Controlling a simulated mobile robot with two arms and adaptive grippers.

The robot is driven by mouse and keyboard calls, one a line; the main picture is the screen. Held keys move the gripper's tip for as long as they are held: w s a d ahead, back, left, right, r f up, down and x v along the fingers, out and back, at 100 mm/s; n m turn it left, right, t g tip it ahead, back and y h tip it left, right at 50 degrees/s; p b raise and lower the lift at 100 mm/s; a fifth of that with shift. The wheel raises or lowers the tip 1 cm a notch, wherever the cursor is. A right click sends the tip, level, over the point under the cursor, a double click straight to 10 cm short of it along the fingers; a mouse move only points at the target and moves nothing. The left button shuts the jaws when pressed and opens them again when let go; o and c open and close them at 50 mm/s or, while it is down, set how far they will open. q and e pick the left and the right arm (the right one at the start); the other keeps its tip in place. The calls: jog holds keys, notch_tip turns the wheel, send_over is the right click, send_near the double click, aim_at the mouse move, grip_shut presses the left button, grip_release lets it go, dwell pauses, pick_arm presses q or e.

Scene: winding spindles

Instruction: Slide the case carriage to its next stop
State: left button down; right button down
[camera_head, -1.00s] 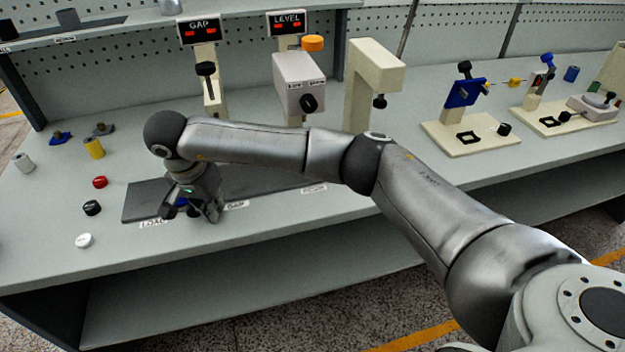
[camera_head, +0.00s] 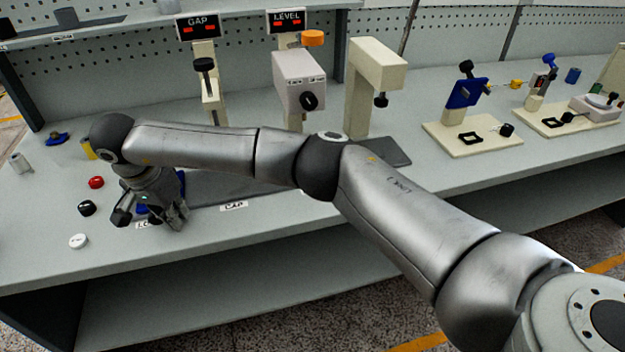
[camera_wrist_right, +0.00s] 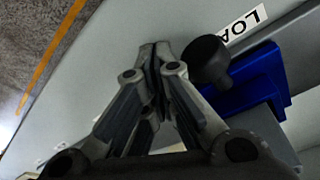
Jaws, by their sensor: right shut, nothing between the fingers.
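The case carriage, a blue block (camera_wrist_right: 250,84) with a round black knob (camera_wrist_right: 207,60), sits beside the LOAD label in the right wrist view. In the head view only bits of blue (camera_head: 143,209) show around my right gripper, which hides most of it. My right gripper (camera_head: 152,216) is low over the left end of the dark track (camera_head: 225,188). In the wrist view its fingers (camera_wrist_right: 155,50) are shut and empty, close beside the knob. I cannot tell whether they touch it. My left gripper is not in view.
The GAP label (camera_head: 233,207) lies at the track's front edge. Red (camera_head: 96,182), black (camera_head: 87,208) and white (camera_head: 78,241) buttons are left of my gripper. The GAP post (camera_head: 208,85), LEVEL unit (camera_head: 300,80) and a cream arch (camera_head: 375,70) stand behind the track.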

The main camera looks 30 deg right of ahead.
jog(key=shift+w+a+f+b, duration=0.1)
jog(key=shift+w+a+b, duration=0.1)
jog(key=shift+a, duration=0.45)
jog(key=shift+w+a+b, duration=0.1)
jog(key=shift+a+b, duration=0.05)
jog(key=shift+a, duration=0.7)
jog(key=shift+r, duration=0.2)
jog(key=shift+a+r, duration=0.1)
jog(key=shift+r, duration=0.4)
jog(key=r+p, duration=0.3)
jog(key=r, duration=0.2)
jog(key=shift+d+p, duration=0.2)
jog(key=shift+p, duration=0.1)
jog(key=shift+d+r, duration=0.2)
jog(key=shift+r, duration=0.25)
jog(key=shift+f, duration=0.1)
